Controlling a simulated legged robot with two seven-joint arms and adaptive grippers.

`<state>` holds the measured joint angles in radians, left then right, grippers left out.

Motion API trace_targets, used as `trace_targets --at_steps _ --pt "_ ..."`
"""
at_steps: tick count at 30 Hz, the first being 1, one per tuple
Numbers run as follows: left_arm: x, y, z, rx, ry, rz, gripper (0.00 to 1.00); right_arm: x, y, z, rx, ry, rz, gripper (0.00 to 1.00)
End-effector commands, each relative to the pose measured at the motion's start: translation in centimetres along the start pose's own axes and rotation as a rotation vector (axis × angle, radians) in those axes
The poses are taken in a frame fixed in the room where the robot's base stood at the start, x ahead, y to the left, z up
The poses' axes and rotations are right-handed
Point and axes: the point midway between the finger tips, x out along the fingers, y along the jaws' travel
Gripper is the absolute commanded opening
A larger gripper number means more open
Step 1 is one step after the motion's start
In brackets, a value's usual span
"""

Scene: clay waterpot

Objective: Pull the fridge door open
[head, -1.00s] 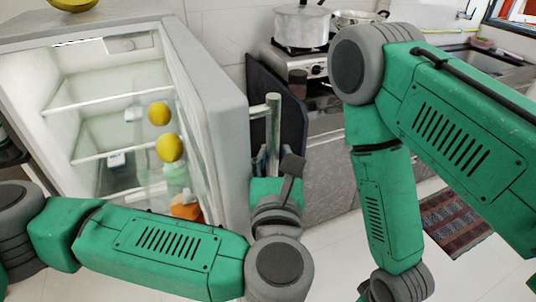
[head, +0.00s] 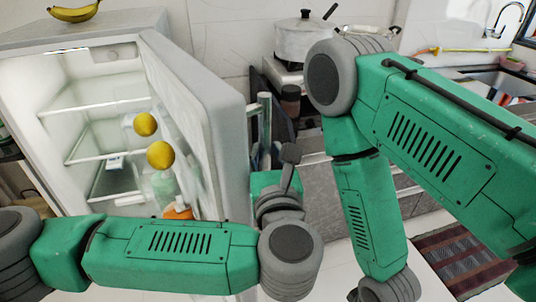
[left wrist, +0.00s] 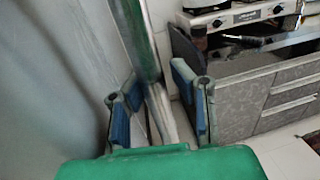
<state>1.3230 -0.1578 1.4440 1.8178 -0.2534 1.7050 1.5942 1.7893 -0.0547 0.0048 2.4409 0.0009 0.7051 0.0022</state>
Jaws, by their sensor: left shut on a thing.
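The white fridge (head: 60,85) stands at the left in the head view. Its door (head: 222,130) stands open toward the right, showing the lit inside. A metal bar handle (head: 264,125) runs upright on the door's outer face. My left gripper (head: 280,165) is at this handle, partly hidden by its own wrist. In the left wrist view the handle (left wrist: 143,45) passes between the blue-padded fingers of my left gripper (left wrist: 157,102), which is shut on it. My right arm comes in from the right, and its gripper is out of view.
Yellow fruits (head: 160,155) and a bottle sit in the door's inner shelves. Bananas (head: 74,12) lie on the fridge top. A stove with a pot (head: 302,38) and grey cabinets (left wrist: 245,100) stand behind the door. A patterned rug (head: 465,255) lies on the floor at right.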

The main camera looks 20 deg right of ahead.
Motion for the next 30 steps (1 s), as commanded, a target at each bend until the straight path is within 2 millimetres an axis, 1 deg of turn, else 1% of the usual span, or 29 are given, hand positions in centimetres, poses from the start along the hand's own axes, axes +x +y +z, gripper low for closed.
trace_targets --at_steps 1,11,12,13,14,20,23,26,30 --pt "0.1 -0.5 0.9 -0.003 -0.018 -0.016 0.00 -0.1 0.0 0.0 0.000 0.000 0.000 0.40" --pt "0.1 -0.6 0.9 -0.001 -0.017 -0.015 0.00 -0.1 0.0 0.0 0.000 0.000 0.000 0.40" --pt "0.1 -0.7 0.9 -0.001 -0.017 -0.016 0.27 -0.1 0.0 0.0 0.000 0.000 0.000 0.40" --pt "0.1 -0.7 0.9 -0.001 -0.017 -0.015 0.38 -0.1 0.0 0.0 0.000 0.000 0.000 0.40" --pt "0.1 -0.7 0.8 -0.001 -0.016 -0.015 0.39 -0.1 0.0 0.0 0.000 0.000 0.000 0.40" --pt "0.1 -0.6 0.5 0.001 -0.010 -0.012 0.39 0.0 0.0 0.0 0.000 0.000 0.000 0.40" --pt "-0.3 -0.6 0.4 0.000 -0.008 -0.012 0.39 -0.1 0.0 0.2 0.000 0.002 0.001 0.40" --pt "-1.5 -0.6 0.3 -0.001 -0.007 -0.014 0.39 -0.1 -0.1 0.2 0.000 0.002 0.001 0.40" --pt "-4.0 -0.6 0.3 -0.002 -0.008 -0.017 0.39 -0.1 -0.1 0.2 0.000 0.003 0.002 0.40"
